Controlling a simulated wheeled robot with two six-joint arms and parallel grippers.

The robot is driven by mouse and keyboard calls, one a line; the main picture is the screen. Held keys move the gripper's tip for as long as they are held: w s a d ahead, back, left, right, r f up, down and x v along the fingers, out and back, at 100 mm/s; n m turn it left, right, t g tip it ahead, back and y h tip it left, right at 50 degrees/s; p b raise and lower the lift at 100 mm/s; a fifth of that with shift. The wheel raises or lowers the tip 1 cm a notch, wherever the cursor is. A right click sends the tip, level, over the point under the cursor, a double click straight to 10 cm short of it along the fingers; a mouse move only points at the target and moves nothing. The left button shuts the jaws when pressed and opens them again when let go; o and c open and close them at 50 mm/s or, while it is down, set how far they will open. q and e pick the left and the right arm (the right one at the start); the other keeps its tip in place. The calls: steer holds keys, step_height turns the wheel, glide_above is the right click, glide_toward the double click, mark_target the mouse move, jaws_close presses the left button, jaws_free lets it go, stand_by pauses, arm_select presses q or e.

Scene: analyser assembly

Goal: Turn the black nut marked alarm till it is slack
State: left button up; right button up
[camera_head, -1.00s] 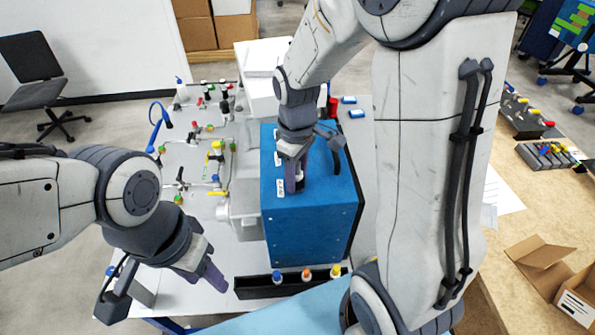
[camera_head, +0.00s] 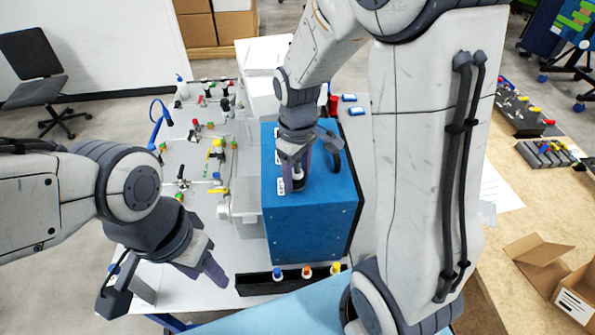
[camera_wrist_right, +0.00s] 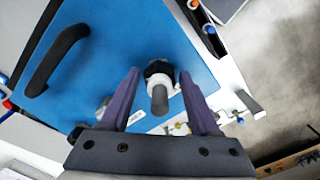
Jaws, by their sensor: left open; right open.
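The blue analyser box (camera_head: 310,225) stands on the table in the head view. In the right wrist view, a black nut (camera_wrist_right: 157,68) sits on its blue top (camera_wrist_right: 115,55), with a white collar and a grey stub in front of it. My right gripper (camera_wrist_right: 160,78) is open, one finger on each side of the nut and collar, with gaps visible. In the head view my right gripper (camera_head: 298,180) points down at the box top. A white label (camera_head: 281,186) lies beside it; its lettering is unreadable. My left gripper (camera_head: 205,273) is open and empty, left of the box.
A black handle (camera_wrist_right: 55,60) rises from the box top. A black rack (camera_head: 255,288) with coloured-capped items lies in front of the box. Several small fittings stand on the table to its left. An open cardboard box (camera_head: 540,260) is on the right bench.

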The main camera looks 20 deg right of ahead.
steer(key=m+p, duration=0.1)
steer(key=m, duration=0.9)
steer(key=shift+m+p, duration=0.3)
steer(key=shift+p, duration=0.05)
steer(key=m+p, duration=0.1)
steer(key=m, duration=0.4)
steer(key=shift+m, duration=0.4)
steer(key=m, duration=0.4)
steer(key=shift+m, duration=0.3)
steer(key=shift+c, duration=0.3)
